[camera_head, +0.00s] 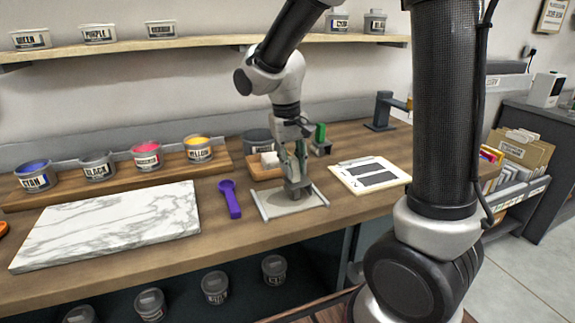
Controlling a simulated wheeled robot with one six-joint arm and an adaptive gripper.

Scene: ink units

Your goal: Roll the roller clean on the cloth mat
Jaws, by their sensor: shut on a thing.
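The cloth mat (270,207) is a pale grey piece with light bars at its two sides, lying near the front of the wooden bench. My gripper (298,184) points down over the mat and is shut on the roller. The roller (299,191) shows only as a small grey shape low between the fingers, at or just above the mat. Its handle is mostly hidden by the fingers, and I cannot tell whether it touches the cloth.
A purple scoop (230,199) lies left of the mat, beside a marble slab (112,222). Open ink cans stand on a wooden riser (118,179) behind. A clipboard (397,178) lies to the right.

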